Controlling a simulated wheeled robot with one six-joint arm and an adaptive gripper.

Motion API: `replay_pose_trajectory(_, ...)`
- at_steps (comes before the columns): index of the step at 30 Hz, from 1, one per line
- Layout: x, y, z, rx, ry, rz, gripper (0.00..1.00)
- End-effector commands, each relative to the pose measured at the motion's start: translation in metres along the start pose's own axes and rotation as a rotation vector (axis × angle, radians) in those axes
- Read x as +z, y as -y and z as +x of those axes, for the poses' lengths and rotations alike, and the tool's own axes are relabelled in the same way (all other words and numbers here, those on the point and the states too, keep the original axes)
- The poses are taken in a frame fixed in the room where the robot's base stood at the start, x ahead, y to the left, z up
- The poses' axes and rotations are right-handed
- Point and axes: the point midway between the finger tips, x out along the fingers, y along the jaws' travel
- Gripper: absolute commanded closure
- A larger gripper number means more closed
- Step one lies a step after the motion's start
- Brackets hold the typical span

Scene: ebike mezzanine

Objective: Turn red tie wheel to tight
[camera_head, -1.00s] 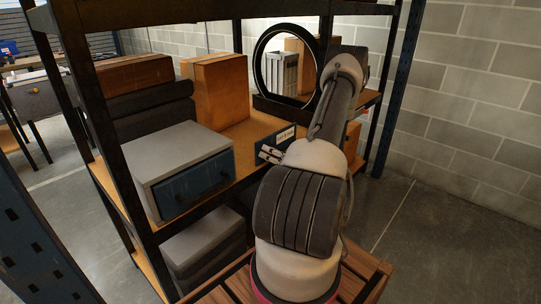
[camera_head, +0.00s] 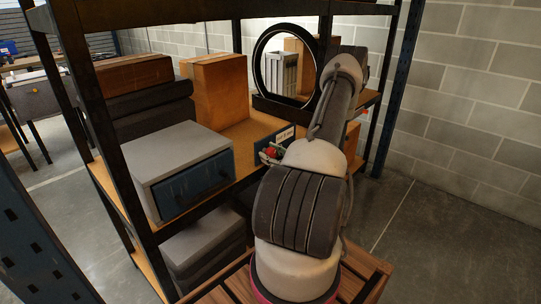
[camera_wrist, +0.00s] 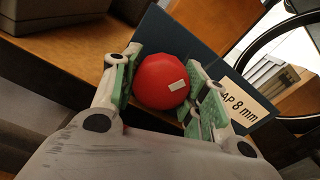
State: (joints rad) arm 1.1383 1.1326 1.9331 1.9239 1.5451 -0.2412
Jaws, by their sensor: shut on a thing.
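The red tie wheel (camera_wrist: 153,88) is a round red knob with a small pale mark near its middle, on a dark blue panel (camera_wrist: 193,38). In the wrist view my gripper (camera_wrist: 162,80) has its green-padded fingers on either side of the wheel, shut on it. The wheel's shaft and back are hidden. In the head view the red wheel (camera_head: 271,152) shows as a small red spot at my gripper (camera_head: 268,154), in front of the blue panel on the shelf; my arm hides part of this.
A label ending "AP 8 mm" (camera_wrist: 240,104) is on the panel right of the gripper. A black ring (camera_head: 262,62) stands behind on the shelf. A grey box with blue front (camera_head: 178,165) and cardboard boxes (camera_head: 218,90) stand to the left. A rack post (camera_head: 392,90) is to the right.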

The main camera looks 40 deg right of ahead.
Motion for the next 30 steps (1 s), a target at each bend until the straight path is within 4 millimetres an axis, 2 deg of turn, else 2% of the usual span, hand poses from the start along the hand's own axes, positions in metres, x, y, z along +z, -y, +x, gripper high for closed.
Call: replay_pose_trajectory(30,-0.0006,0.0009,-0.0010,0.005,-0.004,-0.958,0.80)
